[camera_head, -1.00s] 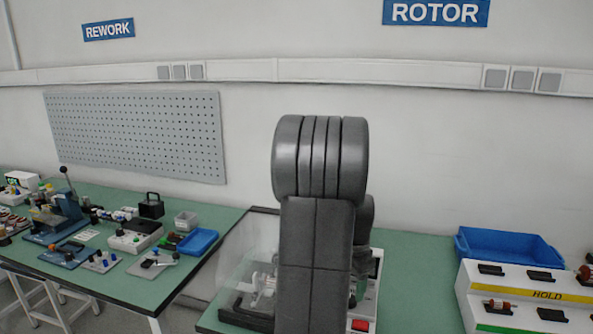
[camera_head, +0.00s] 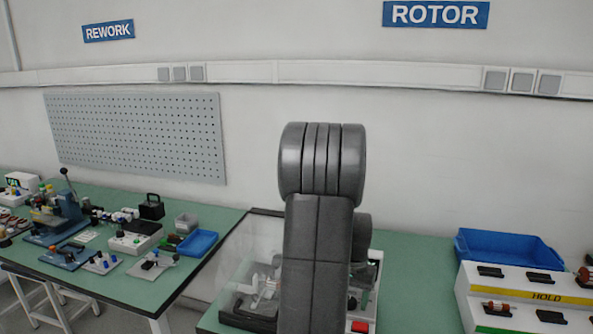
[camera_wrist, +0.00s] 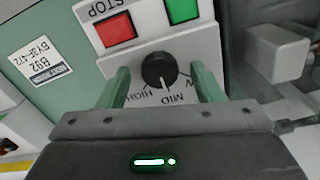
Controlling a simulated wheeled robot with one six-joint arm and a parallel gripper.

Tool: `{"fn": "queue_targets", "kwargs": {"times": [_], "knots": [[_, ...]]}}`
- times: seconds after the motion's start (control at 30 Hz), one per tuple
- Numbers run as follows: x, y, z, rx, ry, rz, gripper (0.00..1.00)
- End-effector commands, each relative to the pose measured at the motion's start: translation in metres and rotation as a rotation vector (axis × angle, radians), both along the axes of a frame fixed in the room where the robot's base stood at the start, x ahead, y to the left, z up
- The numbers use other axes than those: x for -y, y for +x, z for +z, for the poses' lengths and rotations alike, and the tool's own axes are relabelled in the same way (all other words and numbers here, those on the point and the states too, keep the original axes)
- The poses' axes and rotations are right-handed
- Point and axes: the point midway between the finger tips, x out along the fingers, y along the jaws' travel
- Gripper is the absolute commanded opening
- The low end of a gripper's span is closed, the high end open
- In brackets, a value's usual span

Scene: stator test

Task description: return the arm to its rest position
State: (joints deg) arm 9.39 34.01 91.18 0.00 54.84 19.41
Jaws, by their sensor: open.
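My arm stands upright in the middle of the head view and hides much of the test unit behind it. In that view a black rotary knob (camera_wrist: 159,70) appears between the fingertips, on the unit's pale panel. The knob's scale reads MID and HIGH; whether the fingers touch it cannot be told. A red STOP button (camera_wrist: 115,29) and a green button (camera_wrist: 183,10) sit above the knob. The red button also shows in the head view (camera_head: 360,326).
A clear guard (camera_head: 240,255) stands left of my arm on the green table. A blue bin (camera_head: 508,248) and a HOLD rack (camera_head: 545,297) are at the right. The rework bench (camera_head: 130,285) with tools is at the left.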

Motion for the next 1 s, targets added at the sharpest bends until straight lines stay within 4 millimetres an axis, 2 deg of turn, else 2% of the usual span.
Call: {"fn": "queue_targets", "kwargs": {"times": [0.27, 0.5, 0.7, 1.0], "knots": [[0.000, 0.000, 0.001, 0.000, 0.000, 0.223, 0.60], [0.000, 0.001, 0.049, 0.007, -0.002, 0.226, 0.60], [0.000, 0.001, 0.080, 0.004, -0.001, 0.224, 0.60], [0.000, 0.000, 0.096, 0.001, 0.000, 0.223, 0.60]]}}
